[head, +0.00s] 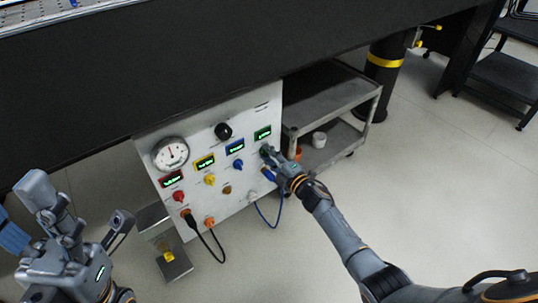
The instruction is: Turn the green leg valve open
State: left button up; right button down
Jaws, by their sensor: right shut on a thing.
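The pale control panel (213,205) stands upright below the dark bench, with a row of coloured valve knobs under small displays. The red (178,196), yellow (209,180) and blue (238,163) knobs are in plain view. The rightmost display (262,133) has a green frame. Under it my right gripper (267,154) is shut on the green valve knob, which its fingers mostly hide. I cannot tell how far the knob is turned. My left gripper (82,203) is at the lower left, open and empty, away from the panel.
A round gauge (171,154) and a black knob (223,131) sit on the panel's upper part. Cables hang from its lower sockets. A grey cart (325,101) stands just right of the panel. A black leg with a yellow band (385,62) stands behind.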

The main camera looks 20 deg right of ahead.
jog(key=c, duration=1)
grip_release()
jog(key=shift+d, duration=0.1)
jog(key=shift+c, duration=0.2)
jog(key=shift+s+d+f, duration=0.1)
jog(key=shift+s, duration=0.15)
jog(key=v, duration=1.1)
jog(key=shift+s, duration=0.2)
